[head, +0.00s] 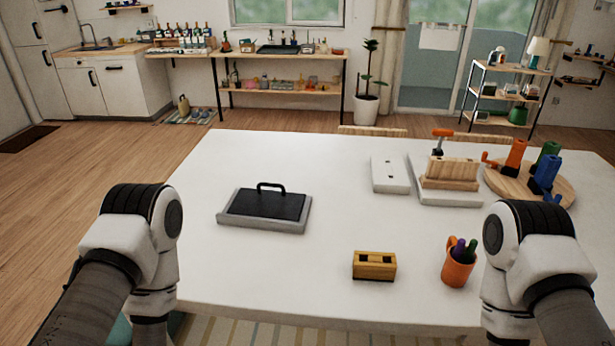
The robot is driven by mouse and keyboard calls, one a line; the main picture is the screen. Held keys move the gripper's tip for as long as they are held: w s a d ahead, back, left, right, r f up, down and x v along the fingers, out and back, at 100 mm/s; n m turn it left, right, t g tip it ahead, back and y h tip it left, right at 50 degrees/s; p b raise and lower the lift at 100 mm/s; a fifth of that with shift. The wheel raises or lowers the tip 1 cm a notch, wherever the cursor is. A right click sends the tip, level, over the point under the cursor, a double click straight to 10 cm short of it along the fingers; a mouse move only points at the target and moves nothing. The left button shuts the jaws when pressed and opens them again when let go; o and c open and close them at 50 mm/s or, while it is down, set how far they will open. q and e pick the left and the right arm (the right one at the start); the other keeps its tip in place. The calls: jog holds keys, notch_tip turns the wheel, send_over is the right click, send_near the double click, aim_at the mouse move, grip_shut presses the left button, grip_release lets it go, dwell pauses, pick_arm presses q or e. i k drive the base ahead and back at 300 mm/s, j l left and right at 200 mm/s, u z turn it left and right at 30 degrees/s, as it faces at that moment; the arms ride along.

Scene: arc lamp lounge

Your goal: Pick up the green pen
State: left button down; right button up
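An orange cup (457,272) stands upright near the front right of the white table and holds a few pens. A green pen (470,248) leans at the right side of the cup, with only its upper part showing. A purple pen (459,249) stands beside it. The pens' lower ends are hidden inside the cup. My two arms come in at the lower left and lower right, the right one close to the cup in the picture. Neither gripper shows; both are out of the picture.
A wooden block with slots (374,265) sits left of the cup. A grey tray with a black handled lid (230,222) lies further left. A white plate (388,176), a wooden block on a white base (449,172) and a round board (500,185) with coloured items stand behind. The table's front middle is clear.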

aim_at(470, 252)
jog(key=z, duration=0.9)
